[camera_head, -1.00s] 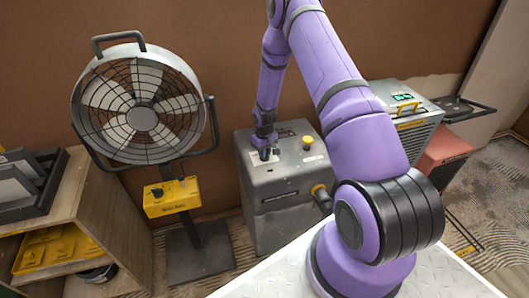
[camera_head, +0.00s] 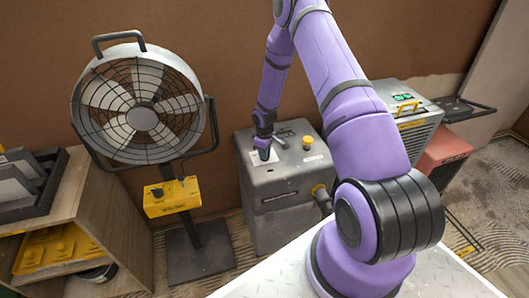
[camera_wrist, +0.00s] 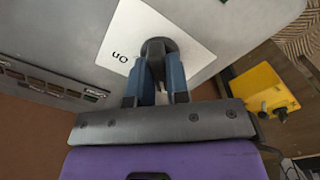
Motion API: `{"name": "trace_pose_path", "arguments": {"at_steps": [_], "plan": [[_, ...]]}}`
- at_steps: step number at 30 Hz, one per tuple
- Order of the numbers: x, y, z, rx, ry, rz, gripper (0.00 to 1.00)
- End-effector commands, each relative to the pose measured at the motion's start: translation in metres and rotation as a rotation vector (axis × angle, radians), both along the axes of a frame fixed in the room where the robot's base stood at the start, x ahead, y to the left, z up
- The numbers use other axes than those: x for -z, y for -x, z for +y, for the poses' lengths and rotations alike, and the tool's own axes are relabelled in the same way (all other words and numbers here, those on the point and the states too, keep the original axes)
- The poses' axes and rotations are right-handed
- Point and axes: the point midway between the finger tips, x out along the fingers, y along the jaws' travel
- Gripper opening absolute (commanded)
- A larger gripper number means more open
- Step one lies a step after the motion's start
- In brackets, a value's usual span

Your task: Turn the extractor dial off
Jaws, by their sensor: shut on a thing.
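The extractor (camera_head: 285,205) is a grey box standing against the brown wall, in the middle of the head view. Its dark dial (camera_wrist: 157,46) sits on a white label (camera_wrist: 188,32) on the top face; the word "On" shows upside down to the left of the dial in the wrist view. My gripper (camera_wrist: 160,70) has its two blue fingers shut on the dial, one on each side. In the head view my gripper (camera_head: 264,154) is small at the left of the extractor's top. The fingers partly cover the dial, and I cannot tell its exact pointing.
A yellow button (camera_head: 307,142) stands on the extractor's top, right of my gripper. A fan (camera_head: 142,115) with a yellow control box (camera_head: 171,196) stands to the left. A wooden shelf (camera_head: 120,215) is at far left, and a grey machine (camera_head: 413,130) at right.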

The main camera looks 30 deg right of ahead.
Motion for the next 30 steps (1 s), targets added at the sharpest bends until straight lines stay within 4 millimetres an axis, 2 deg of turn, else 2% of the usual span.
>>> {"name": "trace_pose_path", "arguments": {"at_steps": [8, 9, 12, 23, 26, 30], "plan": [[0.001, 0.001, 0.0, -0.002, 0.0, 0.002, 0.0], [0.001, 0.001, 0.0, -0.002, 0.0, 0.002, 0.18], [0.001, 0.001, 0.0, -0.002, 0.0, 0.002, 0.41], [-0.004, 0.0, 0.0, -0.001, 0.001, 0.0, 0.41], [-0.015, 0.0, -0.001, 0.0, 0.001, -0.002, 0.41], [-0.039, -0.001, -0.001, 0.001, 0.002, -0.003, 0.41]]}}
